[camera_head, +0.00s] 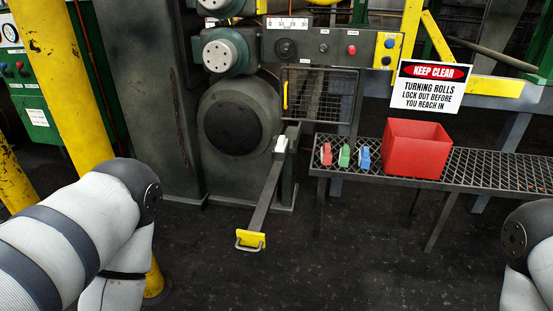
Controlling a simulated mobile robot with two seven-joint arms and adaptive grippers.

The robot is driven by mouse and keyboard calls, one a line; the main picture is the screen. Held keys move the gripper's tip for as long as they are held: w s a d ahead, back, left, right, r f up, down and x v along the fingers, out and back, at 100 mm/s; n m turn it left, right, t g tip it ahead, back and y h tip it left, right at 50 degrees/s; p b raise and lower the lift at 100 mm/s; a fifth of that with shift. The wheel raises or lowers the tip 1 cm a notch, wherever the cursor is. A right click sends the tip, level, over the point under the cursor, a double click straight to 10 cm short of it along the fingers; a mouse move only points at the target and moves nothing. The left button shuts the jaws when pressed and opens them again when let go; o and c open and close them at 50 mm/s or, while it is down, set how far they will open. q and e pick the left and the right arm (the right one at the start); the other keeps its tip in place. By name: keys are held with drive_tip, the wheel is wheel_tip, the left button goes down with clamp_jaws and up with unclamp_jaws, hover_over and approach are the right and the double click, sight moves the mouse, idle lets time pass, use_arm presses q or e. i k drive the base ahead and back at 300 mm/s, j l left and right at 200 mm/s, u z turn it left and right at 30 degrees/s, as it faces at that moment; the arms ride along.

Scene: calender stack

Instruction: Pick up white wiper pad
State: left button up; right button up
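A small white block, which looks like the white wiper pad (281,144), sits at the upper end of a dark sloping bar (265,195) in front of the machine. The bar's lower end carries a yellow plate with a metal handle (250,240). My arms show at the left and right edges, but neither gripper is in view.
A red open bin (416,148) stands on the grated bench (490,170), right of the colored pads. A "keep clear" sign (430,86) hangs behind it. A yellow post (65,85) rises at the left. The dark floor (350,260) in front is clear.

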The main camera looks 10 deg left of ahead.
sight(281, 143)
drive_tip(key=i+j+z, duration=0.45)
drive_tip(key=j, duration=0.15)
drive_tip(key=i+j+z, duration=0.2)
drive_tip(key=j, duration=0.15)
drive_tip(key=i+j+z, duration=0.2)
drive_tip(key=j, duration=0.15)
drive_tip(key=i+j+z, duration=0.2)
drive_tip(key=j, duration=0.2)
drive_tip(key=j+z, duration=0.25)
drive_tip(key=j, duration=0.2)
drive_tip(key=i+j+z, duration=0.2)
drive_tip(key=j, duration=0.25)
drive_tip(key=j+z, duration=0.2)
drive_tip(key=j, duration=0.25)
